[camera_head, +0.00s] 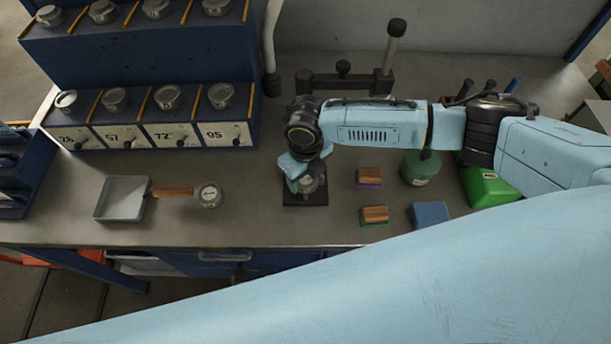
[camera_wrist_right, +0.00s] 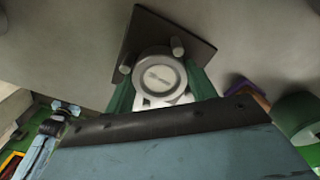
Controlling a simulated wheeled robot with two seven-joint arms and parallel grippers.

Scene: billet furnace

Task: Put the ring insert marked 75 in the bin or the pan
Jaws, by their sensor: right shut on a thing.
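My right gripper (camera_head: 306,184) is shut on a round metal ring insert (camera_head: 312,183) at the dark square pad (camera_head: 305,199). In the right wrist view the insert (camera_wrist_right: 159,76) sits between the green fingers (camera_wrist_right: 160,95); the mark on its pale face is too blurred to read. I cannot tell whether it touches the pad. A grey square pan (camera_head: 121,198) with a wooden handle lies at the left of the bench. Another round insert (camera_head: 210,195) stands by the handle's end; its label is unreadable. My left gripper is out of view.
Several inserts sit on the rack, such as one on the lower tier (camera_head: 168,97). Wood-backed blocks (camera_head: 369,176), a green tin (camera_head: 420,168), a blue block (camera_head: 430,214) and a green box (camera_head: 489,187) stand right. A dark stand (camera_head: 343,80) is behind.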

